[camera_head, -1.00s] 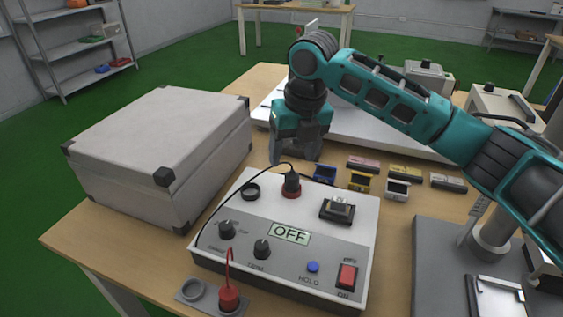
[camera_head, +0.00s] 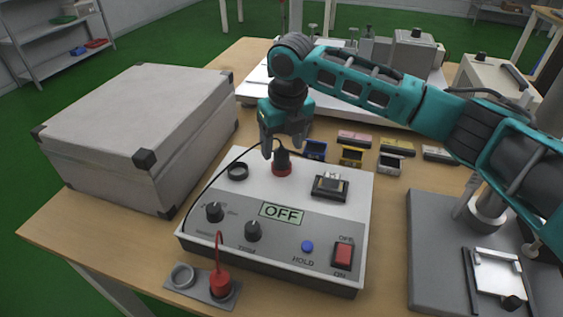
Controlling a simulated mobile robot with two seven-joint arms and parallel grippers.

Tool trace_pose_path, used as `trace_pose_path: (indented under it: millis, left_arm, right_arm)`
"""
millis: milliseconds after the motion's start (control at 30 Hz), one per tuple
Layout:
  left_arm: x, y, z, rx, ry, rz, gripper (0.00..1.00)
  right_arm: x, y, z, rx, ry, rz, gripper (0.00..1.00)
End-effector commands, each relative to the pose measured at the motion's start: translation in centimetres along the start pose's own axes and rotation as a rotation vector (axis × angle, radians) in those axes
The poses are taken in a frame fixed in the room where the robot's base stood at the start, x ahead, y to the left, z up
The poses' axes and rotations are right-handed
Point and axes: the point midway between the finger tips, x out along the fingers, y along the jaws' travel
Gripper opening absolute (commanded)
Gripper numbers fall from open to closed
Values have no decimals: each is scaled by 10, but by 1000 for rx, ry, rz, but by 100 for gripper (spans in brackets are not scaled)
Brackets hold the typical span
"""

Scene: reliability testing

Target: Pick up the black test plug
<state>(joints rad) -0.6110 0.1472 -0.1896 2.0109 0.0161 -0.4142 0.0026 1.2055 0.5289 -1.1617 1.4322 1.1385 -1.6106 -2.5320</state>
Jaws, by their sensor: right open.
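The black test plug (camera_head: 282,158) stands upright in a red ring socket at the back of the white and grey tester box (camera_head: 215,243). A thin black cable runs from its top, over to the left and down the box's left side. My right gripper (camera_head: 281,147) is open and points down at the plug. Its fingers are at about the height of the plug's top, and the plug's upper part shows between them. I cannot tell whether they touch it. My left gripper is not in view.
An empty black ring (camera_head: 237,171) lies left of the plug. A red plug (camera_head: 220,284) stands in a holder at the front. A large grey case (camera_head: 140,130) is close on the left. Several small coloured boxes (camera_head: 351,157) sit behind and right of the tester.

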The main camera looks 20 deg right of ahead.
Motion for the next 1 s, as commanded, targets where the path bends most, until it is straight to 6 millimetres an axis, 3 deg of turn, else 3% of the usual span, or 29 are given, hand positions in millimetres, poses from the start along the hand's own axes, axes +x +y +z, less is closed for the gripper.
trace_pose_path:
  millis: [100,200,433,1000]
  left_arm:
    - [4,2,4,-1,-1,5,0]
    - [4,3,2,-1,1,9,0]
    - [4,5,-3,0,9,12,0]
    - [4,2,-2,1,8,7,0]
  right_arm:
    - [22,0,-1,1,3,-1,66]
    - [32,0,-1,0,1,0,66]
    - [33,0,0,-1,0,0,65]
    - [32,0,0,0,-1,0,11]
